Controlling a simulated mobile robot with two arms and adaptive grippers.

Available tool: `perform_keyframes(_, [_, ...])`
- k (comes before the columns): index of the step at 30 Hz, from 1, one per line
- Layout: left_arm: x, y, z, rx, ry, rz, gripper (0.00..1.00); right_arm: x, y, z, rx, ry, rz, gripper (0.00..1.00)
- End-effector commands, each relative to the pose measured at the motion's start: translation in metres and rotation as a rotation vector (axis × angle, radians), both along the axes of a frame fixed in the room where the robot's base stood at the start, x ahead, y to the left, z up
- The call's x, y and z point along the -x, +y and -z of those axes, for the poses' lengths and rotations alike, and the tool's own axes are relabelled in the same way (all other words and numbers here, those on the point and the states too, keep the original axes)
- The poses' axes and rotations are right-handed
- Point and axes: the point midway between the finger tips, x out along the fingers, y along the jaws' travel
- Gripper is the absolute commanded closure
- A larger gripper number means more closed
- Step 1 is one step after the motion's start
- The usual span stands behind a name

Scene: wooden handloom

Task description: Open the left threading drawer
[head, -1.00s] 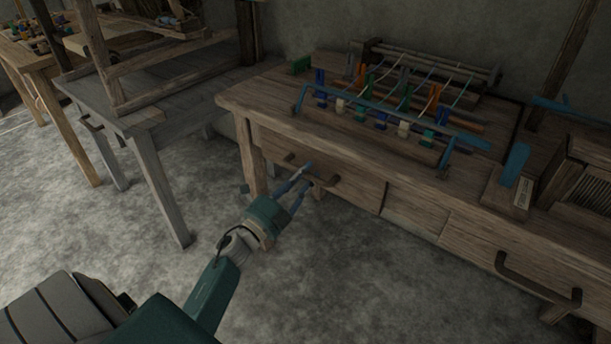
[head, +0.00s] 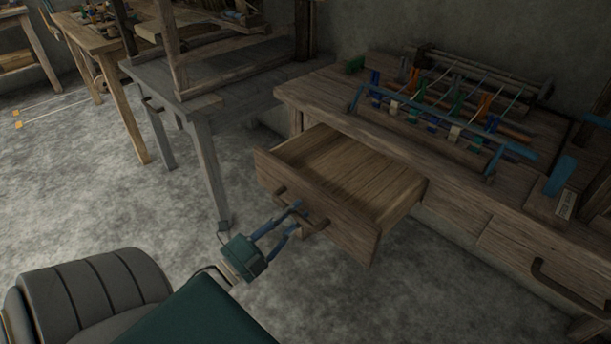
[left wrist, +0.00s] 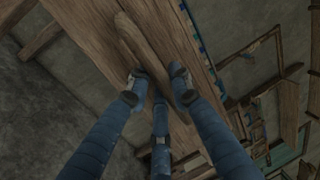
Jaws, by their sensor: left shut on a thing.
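The left threading drawer (head: 345,185) is pulled well out of the wooden table, and its bare wooden inside shows empty in the head view. Its dark bar handle (head: 283,193) runs across the front panel. My left gripper (head: 300,216) is at the front of the drawer with its blue fingers shut on the handle. In the left wrist view the fingers (left wrist: 157,84) close around the brown handle bar (left wrist: 142,45) in front of the drawer's wooden front. My right gripper is not in view.
The loom table (head: 310,95) carries a small frame with colored threading pieces (head: 440,110). A second drawer handle (head: 560,285) is at the right. A grey table (head: 190,107) stands left of the drawer. The floor in front is clear.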

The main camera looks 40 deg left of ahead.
Motion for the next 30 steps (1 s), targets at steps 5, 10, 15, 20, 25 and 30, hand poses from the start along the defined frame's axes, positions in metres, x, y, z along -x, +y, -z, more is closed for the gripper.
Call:
perform_keyframes(5, [0.006, 0.001, 0.0, 0.0, -0.001, -0.001, 1.0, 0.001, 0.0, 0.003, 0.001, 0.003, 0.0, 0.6])
perform_keyframes(10, [0.005, 0.001, 0.0, 0.0, -0.001, 0.0, 1.0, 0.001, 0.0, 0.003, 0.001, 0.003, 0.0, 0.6])
perform_keyframes(15, [0.005, 0.001, -0.001, 0.0, -0.001, 0.0, 0.65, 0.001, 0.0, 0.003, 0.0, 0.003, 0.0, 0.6])
perform_keyframes(20, [0.005, 0.0, 0.0, 0.0, -0.001, 0.0, 0.61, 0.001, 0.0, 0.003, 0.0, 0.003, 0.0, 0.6])
perform_keyframes(25, [0.006, 0.0, 0.0, 0.0, 0.0, 0.0, 0.61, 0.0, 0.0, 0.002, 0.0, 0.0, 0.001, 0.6])
perform_keyframes(30, [0.023, 0.002, 0.005, 0.001, 0.003, -0.002, 0.61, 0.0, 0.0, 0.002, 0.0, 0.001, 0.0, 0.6])
